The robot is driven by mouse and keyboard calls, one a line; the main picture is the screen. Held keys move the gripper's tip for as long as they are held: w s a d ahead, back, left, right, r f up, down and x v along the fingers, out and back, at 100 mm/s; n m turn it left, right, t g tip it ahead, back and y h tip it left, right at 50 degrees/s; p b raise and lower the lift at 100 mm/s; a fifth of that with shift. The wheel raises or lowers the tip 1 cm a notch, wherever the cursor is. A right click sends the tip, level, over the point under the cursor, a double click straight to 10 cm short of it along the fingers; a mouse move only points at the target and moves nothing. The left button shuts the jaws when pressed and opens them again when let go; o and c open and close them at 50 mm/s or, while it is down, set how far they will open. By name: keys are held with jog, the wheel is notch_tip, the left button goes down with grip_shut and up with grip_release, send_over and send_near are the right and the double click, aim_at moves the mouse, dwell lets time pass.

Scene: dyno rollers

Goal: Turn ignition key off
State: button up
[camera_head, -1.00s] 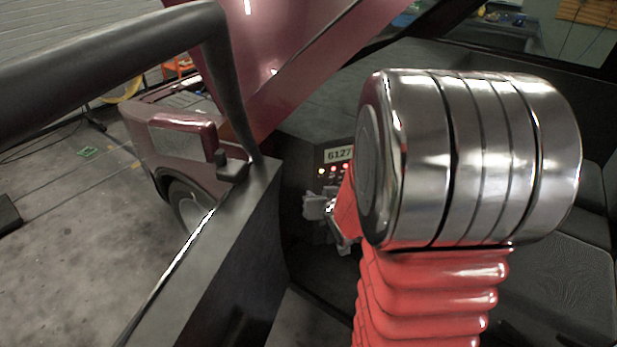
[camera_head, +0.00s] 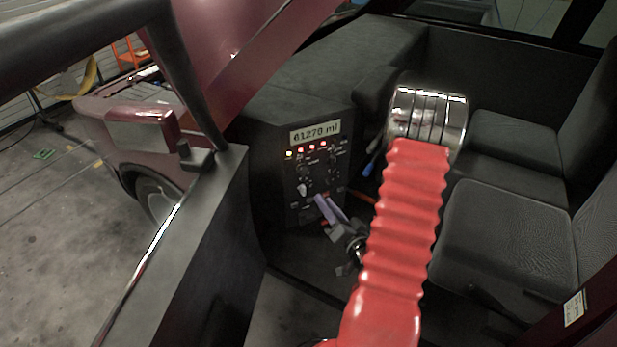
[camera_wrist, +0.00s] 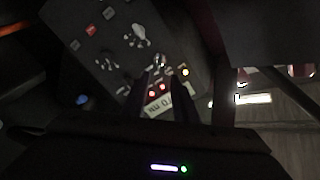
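The dark control panel (camera_head: 270,190) stands in the cab with a lit mileage display (camera_head: 315,132) and a row of small lights. A pale key-like piece (camera_head: 302,188) sticks out low on the panel's left side; it also shows in the wrist view (camera_wrist: 140,36). I cannot tell for sure that it is the ignition key, or how it is turned. My gripper (camera_head: 326,203) is in front of the lower panel, right of and slightly below this piece in the head view.
My red arm hides part of the cab to the right of the panel. The open door (camera_head: 195,240) stands on the left. Grey seats (camera_head: 505,225) fill the right. A blue-tipped part (camera_head: 372,166) and an orange one lie just right of the panel.

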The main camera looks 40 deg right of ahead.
aim_at(307, 175)
jog(key=shift+s+d, duration=0.1)
jog(key=shift+s, duration=0.2)
jog(key=x, duration=1.3)
jog(key=shift+w+d+r, duration=0.1)
jog(key=shift+w, duration=0.25)
jog(key=shift+c, duration=0.5)
grip_shut()
jog(key=shift+d, duration=0.1)
